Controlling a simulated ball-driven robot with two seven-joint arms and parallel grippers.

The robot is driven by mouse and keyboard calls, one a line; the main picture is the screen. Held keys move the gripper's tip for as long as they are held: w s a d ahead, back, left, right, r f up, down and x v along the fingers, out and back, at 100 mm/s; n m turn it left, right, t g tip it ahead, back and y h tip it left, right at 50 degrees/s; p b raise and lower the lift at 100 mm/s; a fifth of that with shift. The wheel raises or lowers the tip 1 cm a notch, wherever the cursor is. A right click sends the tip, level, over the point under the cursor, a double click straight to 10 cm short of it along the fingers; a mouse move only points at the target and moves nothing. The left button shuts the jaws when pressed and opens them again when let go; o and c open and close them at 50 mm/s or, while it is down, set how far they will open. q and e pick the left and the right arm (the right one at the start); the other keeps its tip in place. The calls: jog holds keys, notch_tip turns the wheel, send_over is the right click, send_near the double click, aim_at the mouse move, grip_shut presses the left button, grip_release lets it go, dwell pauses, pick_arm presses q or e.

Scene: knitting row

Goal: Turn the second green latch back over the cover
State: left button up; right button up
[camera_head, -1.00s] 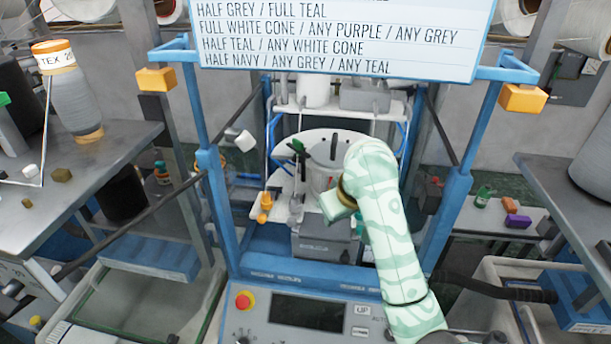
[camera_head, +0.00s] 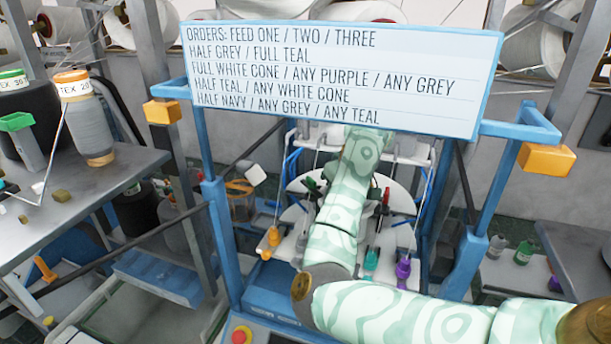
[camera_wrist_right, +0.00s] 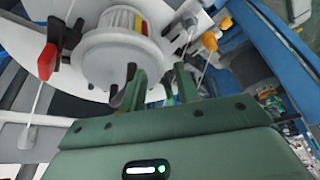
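In the head view my right arm reaches over the round white plate (camera_head: 401,203) of the machine and hides its middle; its gripper is out of sight there. In the right wrist view my right gripper (camera_wrist_right: 160,84) has its two green fingers apart, pointing at a ribbed white round part (camera_wrist_right: 118,52). A dark curved piece beside the left finger may be a latch; I cannot tell its colour or whether anything touches it. A red latch (camera_wrist_right: 47,62) stands to the left; red latches (camera_head: 386,196) also show in the head view. I cannot make out the second green latch. My left gripper is not in view.
The order board (camera_head: 330,80) hangs in front of the machine top. Blue frame posts (camera_head: 217,235) stand at both sides. Orange (camera_head: 270,240), teal (camera_head: 371,262) and purple (camera_head: 403,270) pieces sit at the plate's front. A grey table (camera_head: 90,190) with cones is at left.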

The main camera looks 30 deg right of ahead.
aim_at(312, 178)
jog(key=w, duration=1)
jog(key=shift+w+a, duration=0.1)
jog(key=shift+w, duration=0.1)
jog(key=shift+w+f, duration=0.2)
jog(key=shift+f, duration=0.4)
grip_shut()
